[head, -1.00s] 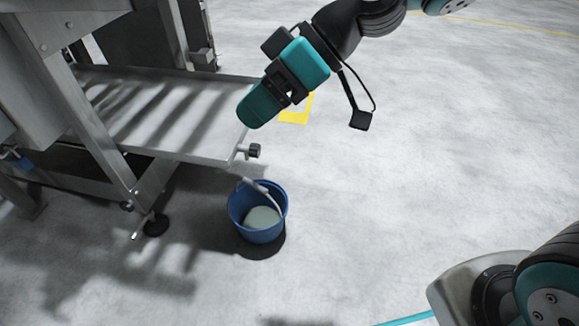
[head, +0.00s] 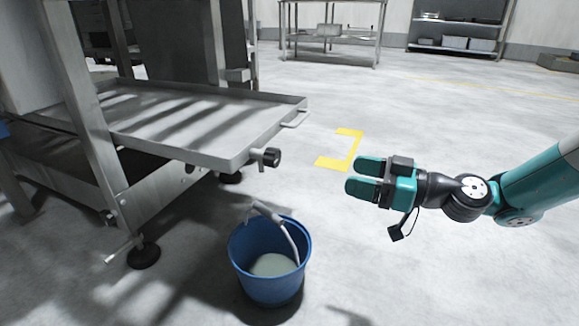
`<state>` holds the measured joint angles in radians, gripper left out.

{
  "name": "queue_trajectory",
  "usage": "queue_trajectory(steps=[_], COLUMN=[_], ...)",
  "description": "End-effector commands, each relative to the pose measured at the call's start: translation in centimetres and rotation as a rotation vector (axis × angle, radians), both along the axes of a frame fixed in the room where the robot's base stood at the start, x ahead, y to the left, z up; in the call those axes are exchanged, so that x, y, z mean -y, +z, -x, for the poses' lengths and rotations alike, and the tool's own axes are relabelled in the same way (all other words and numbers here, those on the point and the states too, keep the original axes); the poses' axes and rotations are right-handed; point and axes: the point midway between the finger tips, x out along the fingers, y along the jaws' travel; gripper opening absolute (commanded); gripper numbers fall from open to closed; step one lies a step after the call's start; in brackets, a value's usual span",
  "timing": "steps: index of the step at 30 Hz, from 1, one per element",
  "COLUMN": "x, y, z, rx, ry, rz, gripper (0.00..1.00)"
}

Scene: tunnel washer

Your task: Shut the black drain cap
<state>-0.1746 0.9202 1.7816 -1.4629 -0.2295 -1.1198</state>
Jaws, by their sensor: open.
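The black drain cap (head: 272,157) sits on a short metal spout at the near right corner of a grey metal tray (head: 190,125). A pale hose (head: 285,232) curves below the tray corner into a blue bucket (head: 270,255). My gripper (head: 358,175) is to the right of the cap, clear of it, with its two teal fingers apart, pointing left. Nothing is between the fingers. I cannot tell from the cap's look how far it is turned.
The tray stands in a steel frame with legs (head: 90,115) at the left. The bucket holds pale liquid on the floor under the cap. Yellow floor marks (head: 345,150) lie behind my gripper. A metal table (head: 332,35) and shelving (head: 460,30) stand far back. The floor at right is clear.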

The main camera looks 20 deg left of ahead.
Motion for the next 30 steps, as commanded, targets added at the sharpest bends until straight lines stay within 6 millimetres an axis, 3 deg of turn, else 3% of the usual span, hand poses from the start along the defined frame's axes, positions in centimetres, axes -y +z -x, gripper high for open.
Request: queue_trajectory(steps=[6,26,30], x=[-1.0,-5.4,-7.8], y=[1.1,0.8,-0.2], z=[-0.2,-0.3,-0.4], rx=[-0.003,-0.002,0.004], ry=[0.002,0.002,0.006], rz=[0.002,0.002,0.001], gripper=[0.69,0.69,0.69])
